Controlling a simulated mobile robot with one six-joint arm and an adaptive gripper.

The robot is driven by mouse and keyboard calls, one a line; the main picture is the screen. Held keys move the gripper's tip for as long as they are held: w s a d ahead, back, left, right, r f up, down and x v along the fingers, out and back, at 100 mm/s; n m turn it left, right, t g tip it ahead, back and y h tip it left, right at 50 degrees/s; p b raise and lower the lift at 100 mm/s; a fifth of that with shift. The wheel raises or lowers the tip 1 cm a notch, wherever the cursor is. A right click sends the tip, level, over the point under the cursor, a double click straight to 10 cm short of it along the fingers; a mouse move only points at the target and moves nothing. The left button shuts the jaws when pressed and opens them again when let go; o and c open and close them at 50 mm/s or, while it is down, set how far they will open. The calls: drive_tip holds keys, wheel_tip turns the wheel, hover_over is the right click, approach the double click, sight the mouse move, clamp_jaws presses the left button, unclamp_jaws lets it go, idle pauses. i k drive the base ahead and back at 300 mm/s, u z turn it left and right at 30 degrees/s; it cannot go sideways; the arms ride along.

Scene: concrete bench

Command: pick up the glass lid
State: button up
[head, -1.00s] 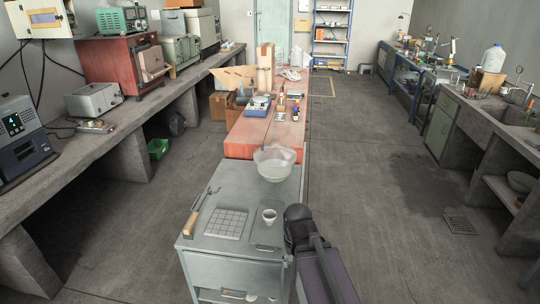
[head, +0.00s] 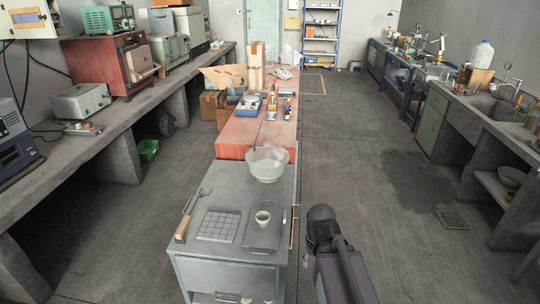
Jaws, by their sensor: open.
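A clear, see-through glass piece (head: 267,163), round and bowl-like, stands at the far end of the grey metal cart (head: 181,239). I cannot tell whether the glass lid is this piece, part of it, or somewhere else. Part of my dark arm shows at the lower right, beside the cart's right edge. My gripper's fingers are not in view.
On the cart are a small white cup (head: 263,218) on a grey tray (head: 262,239), a gridded plate (head: 216,226) and a wooden-handled tool (head: 183,227). A red bench (head: 247,135) adjoins behind. The floor (head: 360,150) to the right is clear.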

sight(266, 156)
drive_tip(key=u, duration=0.05)
drive_tip(key=i, duration=1)
drive_tip(key=u, duration=0.2)
